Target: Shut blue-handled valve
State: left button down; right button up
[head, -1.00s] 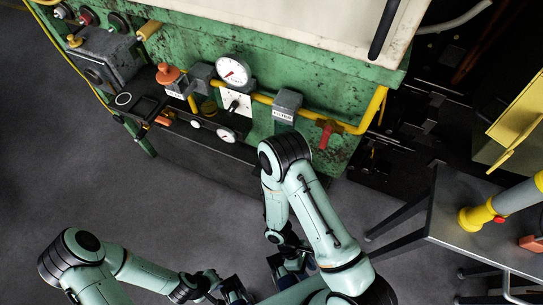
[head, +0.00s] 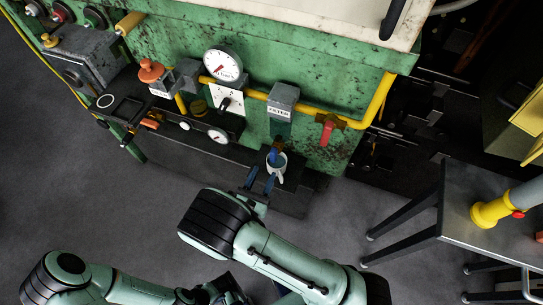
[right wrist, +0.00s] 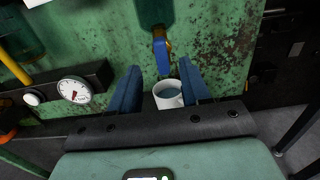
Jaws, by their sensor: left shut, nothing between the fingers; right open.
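The blue-handled valve (head: 276,151) hangs below the grey filter box (head: 283,97). In the right wrist view its blue handle (right wrist: 163,57) points down from a brass body under a dark green cylinder. A white mug (head: 281,164) stands below the valve; in the right wrist view the mug (right wrist: 168,95) holds blue-grey liquid. My right gripper (head: 262,181) is open just in front of the valve and mug. In the right wrist view its blue fingers (right wrist: 159,70) appear either side of the handle, with no visible contact. My left gripper (head: 227,291) is shut and empty at the bottom edge.
A red-handled valve (head: 328,128) is on the yellow pipe (head: 376,100), right of the filter. A pressure gauge (head: 222,65) and an orange knob (head: 150,70) are to the left. A grey table (head: 455,215) stands at right. The floor at left is clear.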

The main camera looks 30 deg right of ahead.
aim_at(272, 156)
jog(key=x, duration=0.7)
jog(key=shift+w+d, duration=0.2)
jog(key=shift+d, duration=0.1)
grip_shut()
